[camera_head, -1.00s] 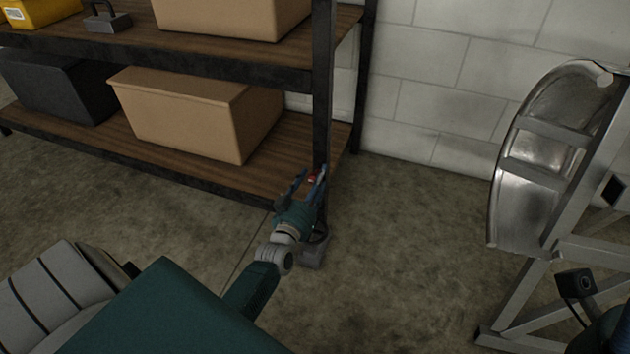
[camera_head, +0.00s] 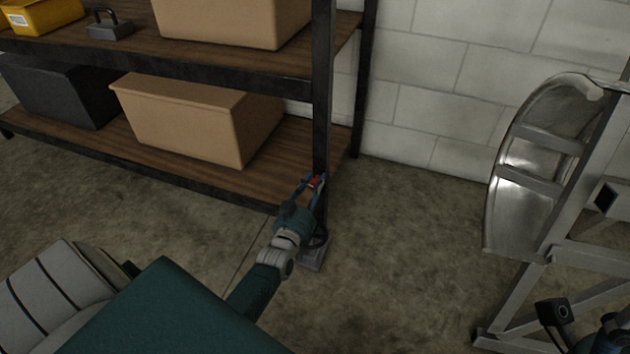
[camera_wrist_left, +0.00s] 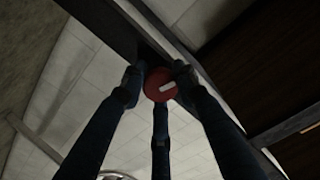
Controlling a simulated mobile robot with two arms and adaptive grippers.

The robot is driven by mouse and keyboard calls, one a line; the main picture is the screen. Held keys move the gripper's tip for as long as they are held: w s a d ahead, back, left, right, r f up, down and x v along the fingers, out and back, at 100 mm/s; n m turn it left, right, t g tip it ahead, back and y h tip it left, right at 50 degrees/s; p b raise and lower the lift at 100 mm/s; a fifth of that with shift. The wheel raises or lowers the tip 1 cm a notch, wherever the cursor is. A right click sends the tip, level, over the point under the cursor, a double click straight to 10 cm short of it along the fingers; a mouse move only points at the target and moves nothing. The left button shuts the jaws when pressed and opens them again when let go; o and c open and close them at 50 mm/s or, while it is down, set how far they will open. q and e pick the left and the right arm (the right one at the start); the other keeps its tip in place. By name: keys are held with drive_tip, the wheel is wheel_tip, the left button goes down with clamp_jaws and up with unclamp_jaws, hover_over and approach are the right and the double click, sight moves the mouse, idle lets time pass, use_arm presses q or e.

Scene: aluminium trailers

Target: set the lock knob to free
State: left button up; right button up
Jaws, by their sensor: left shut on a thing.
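The lock knob is a round red disc with a white bar mark (camera_wrist_left: 161,85), on the dark shelf post. In the head view it is a small red spot (camera_head: 315,183) low on the post, partly covered by my fingers. My left gripper (camera_head: 312,182) is shut on it. In the left wrist view the blue fingers of the left gripper (camera_wrist_left: 159,78) are around the knob, two at its sides and one below. The white mark runs slightly tilted, lower left to upper right. My right gripper is out of view; only part of my right arm shows at lower right.
The shelf rack (camera_head: 180,70) stands at left, holding tan bins (camera_head: 190,122), a dark bin (camera_head: 62,92) and a padlock-like weight (camera_head: 108,30). A metal frame with a curved fender (camera_head: 535,165) stands at right. The floor between is clear.

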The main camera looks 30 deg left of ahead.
use_arm(q)
drive_tip(key=shift+m+p, duration=0.3)
drive_tip(key=shift+m, duration=0.2)
drive_tip(key=m+p, duration=0.1)
drive_tip(key=m, duration=0.1)
drive_tip(key=shift+s+f+m, duration=0.1)
drive_tip(key=shift+f+m, duration=0.05)
drive_tip(key=shift+m, duration=0.15)
drive_tip(key=m+p, duration=0.1)
drive_tip(key=m, duration=0.2)
drive_tip(key=shift+f+m, duration=0.1)
drive_tip(key=shift+m, duration=0.2)
drive_tip(key=m, duration=0.3)
drive_tip(key=shift+a+m, duration=0.1)
drive_tip(key=shift+m, duration=0.2)
drive_tip(key=shift+a+m, duration=0.1)
drive_tip(key=shift+m, duration=2)
drive_tip(key=shift+s, duration=0.1)
drive_tip(key=o, duration=1.2)
drive_tip(key=shift+a, duration=0.1)
drive_tip(key=shift+c, duration=0.2)
drive_tip(key=shift+r, duration=0.2)
